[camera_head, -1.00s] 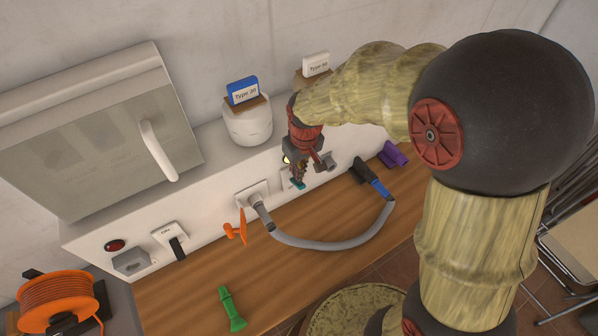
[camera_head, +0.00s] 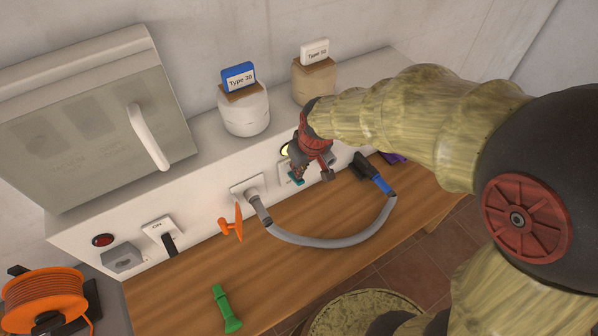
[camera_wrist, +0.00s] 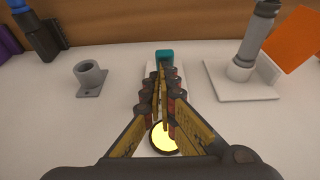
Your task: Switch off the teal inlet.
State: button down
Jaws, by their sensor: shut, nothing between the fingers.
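The teal inlet's lever (camera_wrist: 165,57) stands at the far end of a white plate on the white boiler's front face. A small teal part also shows in the head view (camera_head: 296,178), partly covered by my gripper. My gripper (camera_wrist: 163,84) is shut and empty, its fingertips just in front of the teal lever and over the white plate. I cannot tell whether they touch it. In the head view my gripper (camera_head: 297,172) is at the boiler face. A lit yellow lamp (camera_wrist: 165,137) lies beneath the fingers.
A grey hose (camera_head: 320,243) with a blue end loops over the wooden shelf. An orange lever (camera_head: 232,225) stands beside its socket. A green lever (camera_head: 226,308) lies on the shelf. A grey stub (camera_wrist: 90,76) sits left of the fingers. Two jars (camera_head: 244,115) stand above.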

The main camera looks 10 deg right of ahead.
jog(key=b, duration=0.2)
jog(key=s+f+t+b, duration=0.1)
jog(key=b, duration=0.2)
jog(key=shift+d+f+t+y, duration=0.2)
jog(key=shift+f+t+y, duration=0.1)
jog(key=t+b, duration=0.1)
jog(key=b, duration=0.1)
jog(key=t+b, duration=0.1)
jog(key=b, duration=0.2)
jog(key=shift+s+d+f+y+b, duration=0.1)
jog(key=shift+s+f+y+b, duration=0.2)
jog(key=shift+s+y, duration=0.1)
jog(key=shift+r+p, duration=0.25)
jog(key=shift+p, duration=0.1)
jog(key=shift+w, duration=0.15)
jog(key=shift+r, duration=0.1)
jog(key=shift+w+a+r, duration=0.25)
jog(key=shift+w+a, duration=0.05)
jog(key=shift+w, duration=0.35)
